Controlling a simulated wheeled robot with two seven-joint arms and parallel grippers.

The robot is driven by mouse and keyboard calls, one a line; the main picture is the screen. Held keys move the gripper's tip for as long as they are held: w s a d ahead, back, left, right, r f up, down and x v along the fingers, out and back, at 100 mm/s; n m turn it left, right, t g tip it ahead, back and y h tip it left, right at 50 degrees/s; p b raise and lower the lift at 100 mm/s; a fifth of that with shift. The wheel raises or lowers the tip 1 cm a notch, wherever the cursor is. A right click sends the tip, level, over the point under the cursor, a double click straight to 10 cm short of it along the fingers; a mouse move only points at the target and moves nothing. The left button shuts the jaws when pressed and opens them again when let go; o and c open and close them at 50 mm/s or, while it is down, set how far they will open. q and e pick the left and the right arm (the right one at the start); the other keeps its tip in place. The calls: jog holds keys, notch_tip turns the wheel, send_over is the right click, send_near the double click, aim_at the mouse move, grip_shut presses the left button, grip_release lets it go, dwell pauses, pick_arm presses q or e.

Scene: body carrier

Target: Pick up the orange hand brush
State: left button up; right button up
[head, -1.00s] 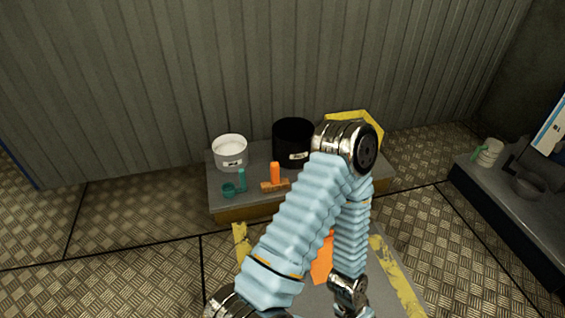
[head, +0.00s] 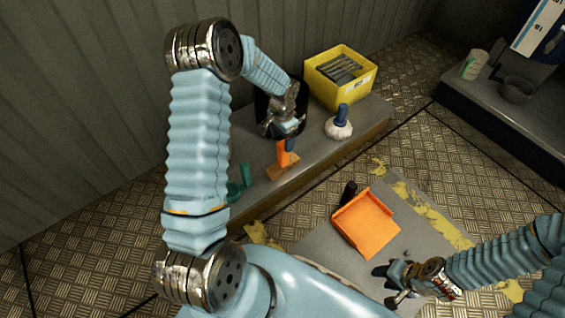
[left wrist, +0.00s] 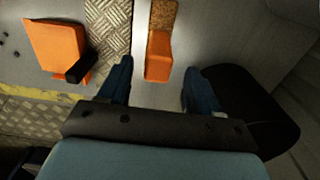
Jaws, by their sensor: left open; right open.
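In the left wrist view the brush (left wrist: 159,56) shows between the two open fingers (left wrist: 157,88), with the handle end nearest the camera. I cannot tell whether a finger touches the handle. My right gripper (head: 390,285) is open and empty, low over the grey floor plate, to the right and nearer to me.
A black bucket (head: 264,104) stands right behind my left gripper. A yellow crate (head: 323,88), a white brush with a blue handle (head: 340,128) and a teal tool (head: 236,190) share the shelf (head: 318,157). An orange dustpan (head: 366,222) lies in front.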

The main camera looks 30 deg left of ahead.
aim_at(283, 150)
pick_arm(q)
notch_tip(283, 150, down, 6)
jog(key=shift+d+f+b, duration=0.1)
jog(key=shift+b, duration=0.35)
jog(key=shift+c, duration=0.3)
grip_shut()
